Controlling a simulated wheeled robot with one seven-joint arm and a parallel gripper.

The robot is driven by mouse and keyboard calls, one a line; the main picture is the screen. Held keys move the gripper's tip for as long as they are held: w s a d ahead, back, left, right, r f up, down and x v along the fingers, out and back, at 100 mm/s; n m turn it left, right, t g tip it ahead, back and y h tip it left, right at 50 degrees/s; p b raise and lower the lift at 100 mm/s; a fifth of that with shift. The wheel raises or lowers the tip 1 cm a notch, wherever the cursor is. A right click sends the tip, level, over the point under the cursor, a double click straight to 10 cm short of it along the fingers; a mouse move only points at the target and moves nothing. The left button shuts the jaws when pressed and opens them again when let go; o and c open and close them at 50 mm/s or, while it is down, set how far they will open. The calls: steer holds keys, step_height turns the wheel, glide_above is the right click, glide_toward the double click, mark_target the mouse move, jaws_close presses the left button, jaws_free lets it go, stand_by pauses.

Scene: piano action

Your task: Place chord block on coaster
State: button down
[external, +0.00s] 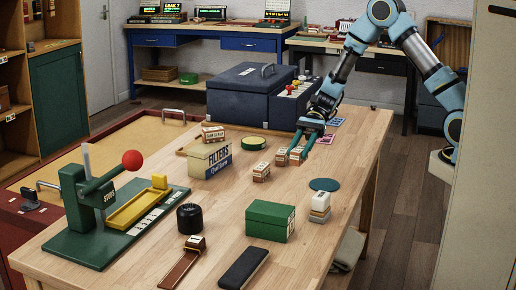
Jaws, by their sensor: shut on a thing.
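My gripper (305,150) reaches down over the far right part of the wooden table, its fingers shut on a small brown block with a pale label (297,154). Whether this block touches the table is not clear. A similar block (281,158) is close on its left, and another small block group (262,173) is nearer the camera. Which one is the chord block cannot be read at this size. A flat teal round coaster (324,184) lies bare on the table, nearer the camera and to the right of my gripper.
A white-topped block stack (320,206) stands just in front of the coaster. A green box (270,221), a black cylinder (190,218), a filters box (209,159) and a green-based press (103,216) stand around. A dark blue case (245,98) is behind.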

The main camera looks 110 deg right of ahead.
mark_target(324, 184)
steer(key=s+d+m+t+h+b, duration=0.1)
steer(key=s+d+m+t+h, duration=0.2)
steer(key=s, duration=0.7)
steer(key=shift+m+g+h, duration=0.3)
steer(key=shift+g+h, duration=0.1)
steer(key=shift+s+a+f, duration=0.1)
steer(key=shift+a+f, duration=0.1)
steer(key=shift+f, duration=1.45)
steer(key=shift+s+a+f, duration=0.1)
steer(key=shift+a+f, duration=0.05)
steer(key=shift+f, duration=1.5)
steer(key=shift+a+f, duration=0.2)
steer(key=shift+f, duration=1.45)
